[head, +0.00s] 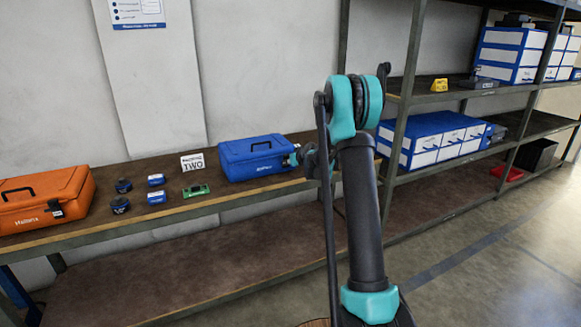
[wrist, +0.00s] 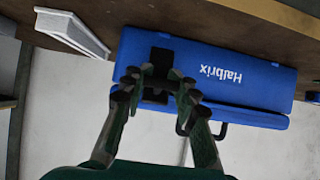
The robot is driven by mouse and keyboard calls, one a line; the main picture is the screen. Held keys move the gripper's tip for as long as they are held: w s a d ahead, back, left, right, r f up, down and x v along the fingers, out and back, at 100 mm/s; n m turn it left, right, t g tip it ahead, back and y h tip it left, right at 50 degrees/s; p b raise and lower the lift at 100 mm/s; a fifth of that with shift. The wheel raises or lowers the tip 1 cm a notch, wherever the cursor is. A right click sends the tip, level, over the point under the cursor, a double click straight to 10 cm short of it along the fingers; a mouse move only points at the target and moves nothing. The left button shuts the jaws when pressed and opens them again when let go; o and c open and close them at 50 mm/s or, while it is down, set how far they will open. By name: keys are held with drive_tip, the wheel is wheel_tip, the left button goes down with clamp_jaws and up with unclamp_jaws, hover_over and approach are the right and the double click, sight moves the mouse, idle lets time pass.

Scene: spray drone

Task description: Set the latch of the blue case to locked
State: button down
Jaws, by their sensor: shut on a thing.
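The blue case (head: 252,159) stands closed on the workbench, with a dark handle on its lid. In the wrist view the blue case (wrist: 215,85) appears upside down, its front marked "Halbrix". Its black latch (wrist: 161,55) is on the front beside the lettering. My gripper (wrist: 160,84) is at the latch, its fingers on either side of it and shut on it. The fingers partly hide the latch, so its exact setting cannot be told. In the head view my gripper (head: 297,158) is at the case's right end, mostly hidden by my arm.
An orange case (head: 45,200) stands at the bench's left. Several small dark and blue items, a green device (head: 196,190) and a white "TWO" sign (head: 193,163) lie between the cases. A shelf post (head: 404,110) rises right of my arm. The floor at right is clear.

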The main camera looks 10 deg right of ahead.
drive_tip(key=shift+w+a+r+g+h, duration=0.1)
drive_tip(key=shift+w+r+g+h, duration=0.25)
drive_tip(key=shift+g, duration=0.4)
drive_tip(key=shift+w+a+r+g+h, duration=0.15)
drive_tip(key=shift+w+r+g, duration=0.25)
drive_tip(key=shift+g, duration=0.35)
drive_tip(key=c, duration=1.1)
unclamp_jaws()
drive_tip(key=v, duration=1.2)
